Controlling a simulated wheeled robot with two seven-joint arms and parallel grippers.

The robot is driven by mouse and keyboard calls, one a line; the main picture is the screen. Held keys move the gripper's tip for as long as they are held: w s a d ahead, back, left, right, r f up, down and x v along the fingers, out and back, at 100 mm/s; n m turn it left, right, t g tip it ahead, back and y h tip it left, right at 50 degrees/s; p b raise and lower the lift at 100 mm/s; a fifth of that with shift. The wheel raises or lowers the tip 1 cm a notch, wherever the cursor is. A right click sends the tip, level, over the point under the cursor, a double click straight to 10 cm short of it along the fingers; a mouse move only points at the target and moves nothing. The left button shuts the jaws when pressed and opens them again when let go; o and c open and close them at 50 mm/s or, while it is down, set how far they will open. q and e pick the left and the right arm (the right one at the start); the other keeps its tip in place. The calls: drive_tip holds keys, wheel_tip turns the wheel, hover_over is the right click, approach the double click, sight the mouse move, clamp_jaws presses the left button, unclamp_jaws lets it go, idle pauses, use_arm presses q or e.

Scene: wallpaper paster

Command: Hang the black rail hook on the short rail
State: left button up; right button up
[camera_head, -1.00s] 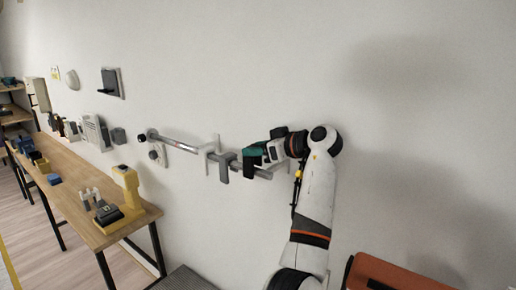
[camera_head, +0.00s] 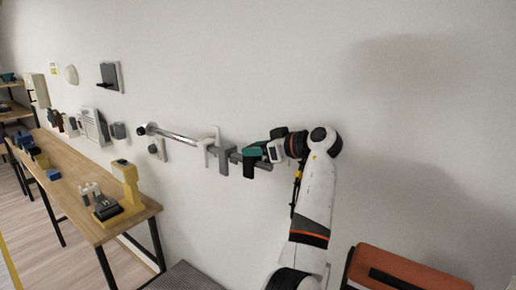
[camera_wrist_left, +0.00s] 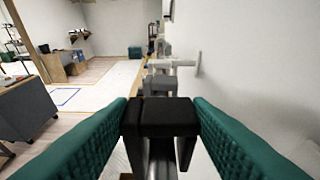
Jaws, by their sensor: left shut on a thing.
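The black rail hook (camera_wrist_left: 160,116) is between the green finger pads of my left gripper (camera_wrist_left: 160,125), which is shut on it. In the head view my left gripper (camera_head: 255,160) is at the right end of the rail (camera_head: 178,137), and I cannot clearly pick out the black hook there. In the left wrist view the metal rail (camera_wrist_left: 161,160) runs under the hook's top, with one dark leg of the hook down on its right side. I cannot tell whether hook and rail touch. My right gripper is out of view.
A grey hook (camera_head: 224,161) and a white hook (camera_head: 210,144) are on the rail, left of my gripper. A wooden workbench (camera_head: 85,180) with tools stands at the left. An orange box (camera_head: 415,270) is at lower right. The wall right of my arm is bare.

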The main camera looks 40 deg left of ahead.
use_arm(q)
drive_tip(key=shift+f+b, duration=0.75)
drive_tip(key=shift+f, duration=0.35)
drive_tip(key=o, duration=1)
drive_tip(key=shift+o, duration=0.2)
drive_tip(key=shift+d+r, duration=0.1)
drive_tip(key=p+v, duration=0.2)
drive_tip(key=v, duration=1)
drive_tip(key=shift+s, duration=0.1)
